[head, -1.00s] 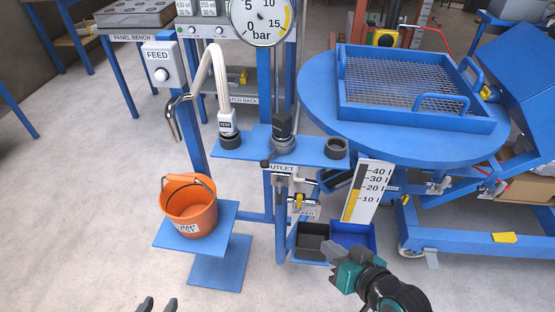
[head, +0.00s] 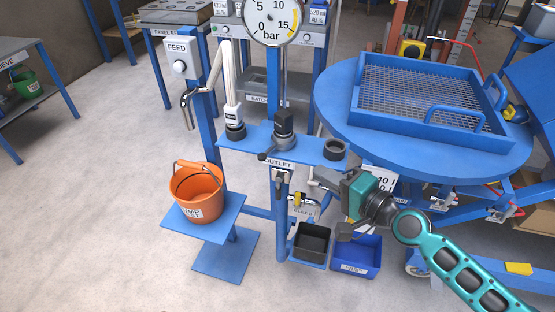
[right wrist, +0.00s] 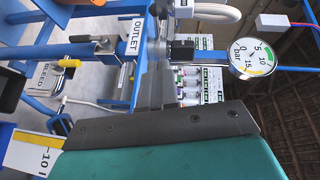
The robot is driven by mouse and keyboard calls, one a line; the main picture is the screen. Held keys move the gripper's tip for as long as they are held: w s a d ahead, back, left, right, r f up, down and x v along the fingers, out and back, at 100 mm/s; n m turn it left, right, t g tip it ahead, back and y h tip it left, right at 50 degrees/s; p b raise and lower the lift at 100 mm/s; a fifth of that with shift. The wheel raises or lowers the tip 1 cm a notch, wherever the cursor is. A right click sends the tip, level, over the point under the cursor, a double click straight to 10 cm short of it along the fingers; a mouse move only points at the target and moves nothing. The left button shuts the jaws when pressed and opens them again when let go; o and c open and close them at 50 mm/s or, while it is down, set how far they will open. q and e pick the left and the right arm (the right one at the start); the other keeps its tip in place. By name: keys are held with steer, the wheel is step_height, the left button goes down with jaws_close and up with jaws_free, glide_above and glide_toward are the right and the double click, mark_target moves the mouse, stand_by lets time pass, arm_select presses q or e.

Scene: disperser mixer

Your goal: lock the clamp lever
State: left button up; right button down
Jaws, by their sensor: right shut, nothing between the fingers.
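A small black lever (head: 266,155) sticks out to the lower left from the foot of the dark middle fitting (head: 283,125) on the blue outlet bar. I cannot tell for certain that it is the clamp lever, nor whether it is locked. My right gripper (head: 322,178) is shut and empty, in front of and below the right end of the bar, apart from the lever in the picture. My left gripper is out of view.
A pressure gauge (head: 273,20) stands above the bar, with a white hose (head: 229,80) at its left. A yellow-handled bleed valve (head: 298,200), a black bin (head: 311,242) and a blue bin (head: 356,256) are below. An orange bucket (head: 196,192) is left; a round blue table (head: 345,105) is right.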

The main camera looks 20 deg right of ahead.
glide_toward(266, 155)
steer(key=w+d, duration=0.1)
steer(key=w, duration=0.1)
steer(key=w+d, duration=0.1)
steer(key=w, duration=0.1)
steer(key=shift+d+p, duration=0.1)
steer(key=shift+p, duration=0.3)
steer(key=a, duration=0.1)
steer(key=w+a, duration=0.1)
steer(key=a, duration=0.1)
steer(key=shift+w+f+p, duration=0.35)
steer(key=shift+w+p, duration=0.05)
steer(key=shift+w+a+f, duration=0.2)
steer(key=shift+a, duration=0.35)
steer(key=shift+w+a, duration=0.45)
steer(key=shift+a, duration=0.3)
